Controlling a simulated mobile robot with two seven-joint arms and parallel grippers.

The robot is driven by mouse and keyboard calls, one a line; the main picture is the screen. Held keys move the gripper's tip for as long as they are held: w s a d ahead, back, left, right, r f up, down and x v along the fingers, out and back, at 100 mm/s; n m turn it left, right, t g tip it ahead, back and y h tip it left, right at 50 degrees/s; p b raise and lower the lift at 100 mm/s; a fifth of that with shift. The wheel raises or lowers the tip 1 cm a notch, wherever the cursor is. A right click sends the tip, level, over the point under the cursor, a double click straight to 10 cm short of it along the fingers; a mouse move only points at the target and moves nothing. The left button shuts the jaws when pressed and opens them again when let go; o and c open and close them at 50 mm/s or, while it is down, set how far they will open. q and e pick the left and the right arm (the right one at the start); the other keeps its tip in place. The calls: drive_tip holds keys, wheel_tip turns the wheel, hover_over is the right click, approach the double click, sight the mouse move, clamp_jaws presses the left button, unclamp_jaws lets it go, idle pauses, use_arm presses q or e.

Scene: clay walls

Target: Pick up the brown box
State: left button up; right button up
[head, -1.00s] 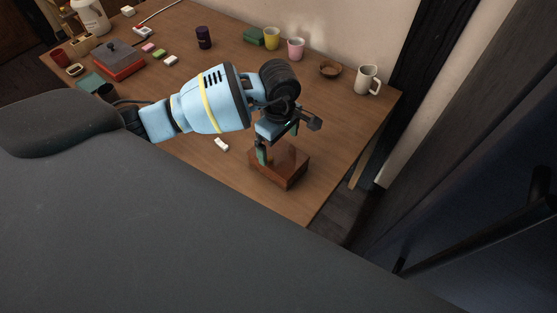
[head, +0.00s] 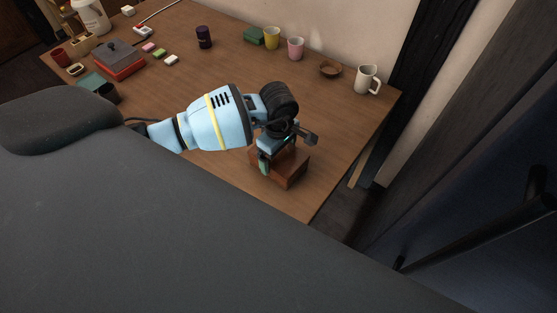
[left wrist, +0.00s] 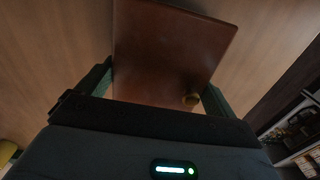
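The brown box (head: 294,173) sits on the wooden table near its front right edge. My left gripper (head: 279,160) is low over the box, pointing down, with one green fingertip at the box's left side; the other finger is mostly hidden. In the left wrist view, the box (left wrist: 170,50) lies between the two fingers of my left gripper (left wrist: 159,78), with a small round brass-coloured knob on its near face. The fingers are spread, one on each side and very close to the box; contact cannot be made out. My right gripper is not in view.
A white mug (head: 367,79), a small brown bowl (head: 330,69), a pink cup (head: 295,48) and a yellow cup (head: 271,38) stand along the back. A red and grey box (head: 118,62) is at the left. The table between is mostly clear.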

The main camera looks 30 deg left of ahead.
use_arm(q)
drive_tip(key=c, duration=0.5)
drive_tip(key=shift+r, duration=0.1)
drive_tip(key=shift+w+r, duration=0.1)
drive_tip(key=shift+r, duration=0.2)
drive_tip(key=shift+c, duration=1)
drive_tip(key=shift+r, duration=1.4)
drive_tip(key=s+d, duration=0.4)
drive_tip(key=d, duration=0.3)
drive_tip(key=s+d+r+b, duration=0.1)
drive_tip(key=s+d, duration=0.3)
drive_tip(key=d, duration=0.2)
drive_tip(key=shift+d+r, duration=0.25)
drive_tip(key=shift+d, duration=0.1)
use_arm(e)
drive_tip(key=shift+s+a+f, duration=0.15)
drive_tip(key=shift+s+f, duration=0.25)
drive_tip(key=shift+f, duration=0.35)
use_arm(q)
drive_tip(key=shift+s+a, duration=0.1)
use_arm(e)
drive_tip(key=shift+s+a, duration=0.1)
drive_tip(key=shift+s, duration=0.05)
